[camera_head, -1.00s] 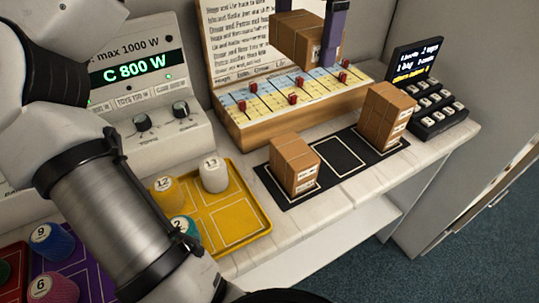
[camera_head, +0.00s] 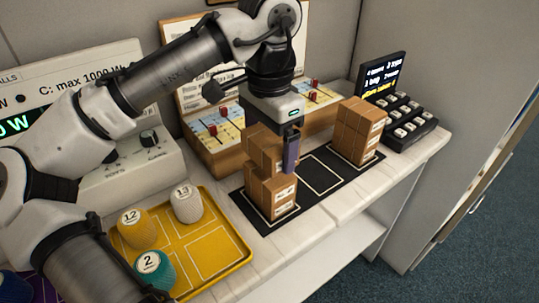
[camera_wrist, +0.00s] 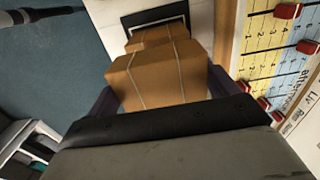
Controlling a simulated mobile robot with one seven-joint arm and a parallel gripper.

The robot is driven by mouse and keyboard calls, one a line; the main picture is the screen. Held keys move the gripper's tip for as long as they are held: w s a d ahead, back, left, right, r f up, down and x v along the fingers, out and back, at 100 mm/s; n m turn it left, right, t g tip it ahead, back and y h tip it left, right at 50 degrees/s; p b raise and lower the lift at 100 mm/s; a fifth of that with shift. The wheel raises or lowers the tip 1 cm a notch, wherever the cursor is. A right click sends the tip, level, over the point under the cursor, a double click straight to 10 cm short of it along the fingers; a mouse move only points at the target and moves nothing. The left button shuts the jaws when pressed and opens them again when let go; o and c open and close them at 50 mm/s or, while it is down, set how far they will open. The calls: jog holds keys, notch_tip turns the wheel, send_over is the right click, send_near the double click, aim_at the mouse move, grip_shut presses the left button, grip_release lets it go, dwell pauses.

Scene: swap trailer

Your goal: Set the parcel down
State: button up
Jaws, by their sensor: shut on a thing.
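My gripper (camera_head: 284,146) points down and is shut on a brown cardboard parcel (camera_head: 261,150). In the head view the held parcel is over the left part of the black mat (camera_head: 242,206), at or just above a lower parcel (camera_head: 270,195) standing there. I cannot tell whether the two touch. In the wrist view the held parcel (camera_wrist: 150,80) fills the space between the fingers, with the other parcel (camera_wrist: 158,36) seen beyond it. The middle outlined square (camera_head: 321,175) of the mat is empty.
A tall parcel stack (camera_head: 357,128) stands on the mat's right square. A slider board (camera_head: 225,140) is close behind the gripper. A yellow tray (camera_head: 205,240) with several numbered cylinders lies left of the mat. A keypad with screen (camera_head: 405,115) is at right.

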aim_at(269, 137)
jog(key=shift+f, duration=1.5)
jog(key=shift+f, duration=0.1)
jog(key=o, duration=0.9)
notch_tip(269, 137, up, 12)
jog(key=shift+r+p, duration=0.1)
jog(key=shift+p, duration=0.55)
